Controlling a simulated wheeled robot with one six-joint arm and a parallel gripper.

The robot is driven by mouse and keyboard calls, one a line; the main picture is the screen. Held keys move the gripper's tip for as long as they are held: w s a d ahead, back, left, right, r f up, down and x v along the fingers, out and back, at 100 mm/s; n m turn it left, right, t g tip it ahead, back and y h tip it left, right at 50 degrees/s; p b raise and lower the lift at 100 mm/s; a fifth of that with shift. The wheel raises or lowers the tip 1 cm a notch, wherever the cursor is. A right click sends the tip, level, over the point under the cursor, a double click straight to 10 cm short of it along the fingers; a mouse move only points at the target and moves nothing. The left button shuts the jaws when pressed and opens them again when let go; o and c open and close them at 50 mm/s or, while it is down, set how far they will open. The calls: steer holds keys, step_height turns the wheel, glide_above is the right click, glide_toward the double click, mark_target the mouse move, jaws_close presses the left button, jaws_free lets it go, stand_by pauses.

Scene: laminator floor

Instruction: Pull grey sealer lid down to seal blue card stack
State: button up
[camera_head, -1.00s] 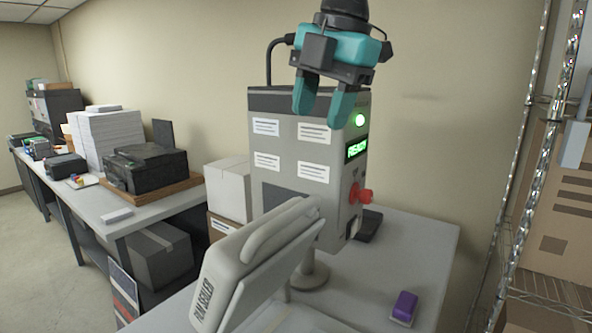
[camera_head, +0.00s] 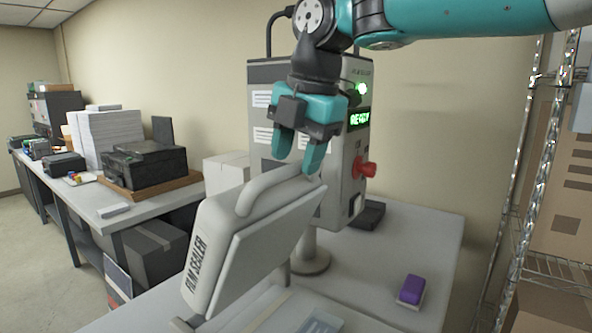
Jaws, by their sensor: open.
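The grey sealer lid (camera_head: 228,249), marked FILM SEALER, stands raised and tilted at the lower middle, with a rounded handle bar (camera_head: 262,192) along its top. My teal and black gripper (camera_head: 298,164) is open and empty, pointing down. Its fingertips are close by the far end of the handle bar; whether they touch it I cannot tell. A pale blue patch (camera_head: 318,322) shows on the sealer's bed at the bottom edge and may be the card stack. Most of it is cut off by the frame.
A grey control box (camera_head: 343,203) with a green READY display and a red knob (camera_head: 365,169) stands behind the lid. A purple block (camera_head: 411,288) lies on the table (camera_head: 430,240) at right. Wire shelving (camera_head: 530,190) is at the far right.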

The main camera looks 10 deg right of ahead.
steer(key=shift+w+a+f, duration=0.1)
steer(key=shift+f, duration=0.5)
jaws_close()
steer(key=shift+f, duration=0.1)
